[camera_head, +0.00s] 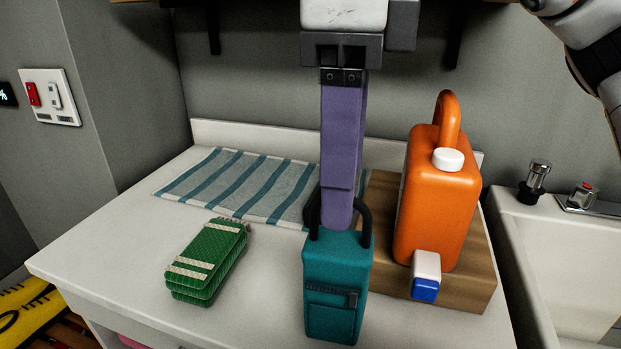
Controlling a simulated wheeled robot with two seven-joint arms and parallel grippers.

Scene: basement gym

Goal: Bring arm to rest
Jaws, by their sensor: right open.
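My right gripper (340,208) comes down from the top middle of the head view, its long purple fingers pointing down. The fingers line up one behind the other, so the gap between them is hidden; the gripper is open. Their tips are at the top of a small teal bag (335,285) with dark handles, which stands upright on the white counter (110,255). The fingers overlap the handles in the picture; I cannot tell whether they touch. A white and black link of my arm shows at the upper right. My left gripper is out of view.
An orange jug (435,205) with a white cap stands on a wooden board (465,280), right of the gripper. A striped towel (235,185) and a green bundle (207,260) lie to the left. A sink (565,265) is at the right. The counter's front left is clear.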

